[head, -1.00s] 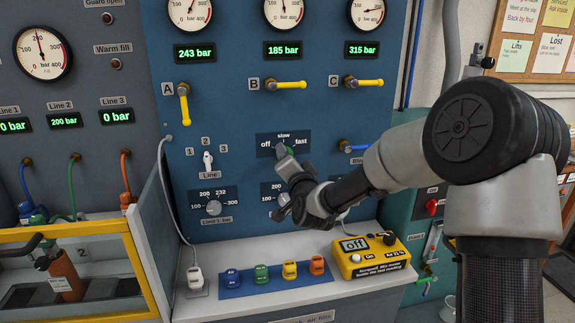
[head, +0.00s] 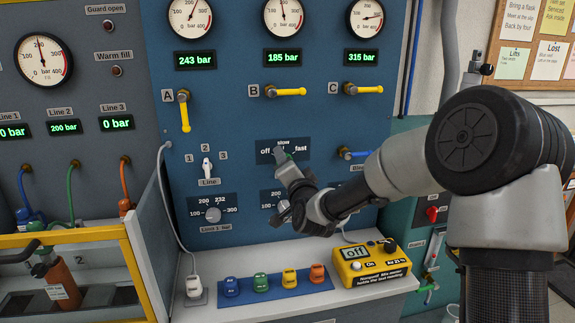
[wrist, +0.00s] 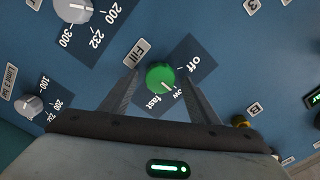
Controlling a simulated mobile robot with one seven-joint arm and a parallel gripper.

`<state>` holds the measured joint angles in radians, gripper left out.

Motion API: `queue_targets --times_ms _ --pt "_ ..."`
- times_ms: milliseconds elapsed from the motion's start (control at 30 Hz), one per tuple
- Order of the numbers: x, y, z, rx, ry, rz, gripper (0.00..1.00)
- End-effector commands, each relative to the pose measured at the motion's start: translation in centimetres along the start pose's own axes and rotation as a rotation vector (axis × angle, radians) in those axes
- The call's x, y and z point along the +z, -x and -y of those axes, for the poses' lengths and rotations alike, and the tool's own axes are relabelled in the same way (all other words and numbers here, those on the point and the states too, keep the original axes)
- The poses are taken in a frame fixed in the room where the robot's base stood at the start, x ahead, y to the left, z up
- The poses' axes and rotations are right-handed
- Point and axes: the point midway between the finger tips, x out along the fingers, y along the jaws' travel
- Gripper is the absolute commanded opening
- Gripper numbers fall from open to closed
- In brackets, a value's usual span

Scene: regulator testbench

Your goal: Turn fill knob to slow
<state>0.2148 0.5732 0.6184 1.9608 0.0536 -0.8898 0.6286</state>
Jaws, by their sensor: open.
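The fill knob (wrist: 160,76) is round and green, on a dark label plate (wrist: 192,53) marked off, slow and fast. In the wrist view its white mark points to the lower right, near the partly hidden slow label. My gripper (wrist: 159,74) is open, with one finger on each side of the knob. I cannot tell whether the fingers touch it. In the head view my gripper (head: 281,155) is at the fill plate (head: 263,152) and hides most of the knob and part of the slow label.
A line selector (head: 207,167) and the limit 1 knob (head: 212,214) are to the left. Yellow valve handles (head: 290,92) are above. Several coloured plugs (head: 261,282) and a yellow meter (head: 370,268) stand on the ledge below. A blue handle (head: 356,154) is close on the right.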

Motion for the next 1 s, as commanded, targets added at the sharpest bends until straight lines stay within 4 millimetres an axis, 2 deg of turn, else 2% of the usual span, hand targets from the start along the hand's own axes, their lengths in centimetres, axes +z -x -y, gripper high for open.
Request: queue_targets --times_ms 167,267,367,800,1000 --pt "0.0 0.3 0.0 0.001 0.000 0.001 0.55" --pt "0.0 1.4 0.0 0.001 0.002 0.001 0.55" --pt "0.0 3.2 0.0 0.001 0.003 0.001 0.55" --pt "-0.1 13.8 0.1 0.000 0.004 0.000 0.55" --pt "0.0 16.6 0.0 0.000 0.002 0.001 0.55"
